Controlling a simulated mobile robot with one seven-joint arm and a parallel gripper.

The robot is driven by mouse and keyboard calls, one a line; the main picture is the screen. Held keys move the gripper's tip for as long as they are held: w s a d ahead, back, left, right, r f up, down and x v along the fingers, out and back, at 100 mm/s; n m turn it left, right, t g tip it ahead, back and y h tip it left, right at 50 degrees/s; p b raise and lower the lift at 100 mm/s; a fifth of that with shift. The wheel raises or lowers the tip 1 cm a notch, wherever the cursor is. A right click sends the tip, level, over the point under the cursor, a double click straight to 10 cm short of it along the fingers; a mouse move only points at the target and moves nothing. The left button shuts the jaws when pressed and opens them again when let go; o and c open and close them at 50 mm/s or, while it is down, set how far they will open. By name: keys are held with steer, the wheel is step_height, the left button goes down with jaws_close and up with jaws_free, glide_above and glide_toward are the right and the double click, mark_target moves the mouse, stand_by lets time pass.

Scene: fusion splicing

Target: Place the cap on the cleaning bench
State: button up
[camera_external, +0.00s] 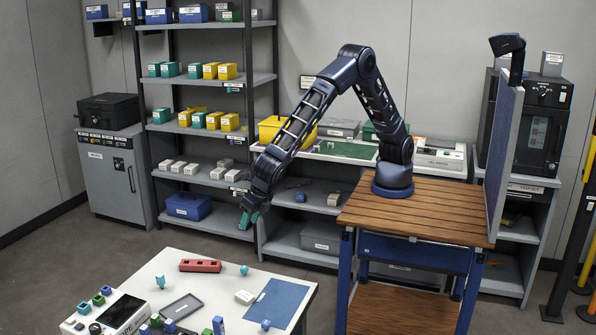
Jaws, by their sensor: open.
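My gripper (247,220) is at the end of my arm, pointing down, above and behind the far edge of a white-topped bench (150,262). Its jaws are open; they are too small here to show clearly whether anything is between them. I cannot tell which piece is the cap.
The white bench also holds a red block (200,266), a grey tray (181,307), a blue mat (277,304), a white box (244,297) and a device with a dark screen (118,312). Shelves (208,83) stand behind. A grey panel (502,160) rises at the right.

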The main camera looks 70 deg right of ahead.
steer(key=w+d+r+m, duration=0.4)
steer(key=d+r, duration=0.2)
steer(key=d, duration=0.4)
steer(key=w+d+r+m, duration=0.35)
steer(key=d+r, duration=0.35)
steer(key=d, duration=0.4)
steer(key=w+d+r+m, duration=0.3)
steer(key=d+r+m, duration=0.25)
steer(key=d, duration=0.45)
steer(key=s+d+r+m, duration=0.3)
steer(key=d+m, duration=0.1)
steer(key=d, duration=0.5)
steer(key=s+d+r+m, duration=0.3)
steer(key=d, duration=0.6)
steer(key=s+d+r+m, duration=0.2)
steer(key=s+d+m, duration=0.15)
steer(key=d, duration=0.55)
steer(key=s+d+f+m, duration=0.2)
steer(key=s+d+m, duration=0.8)
steer(key=s, duration=0.4)
steer(key=shift+s+d, duration=0.3)
steer(key=shift+d, duration=0.6)
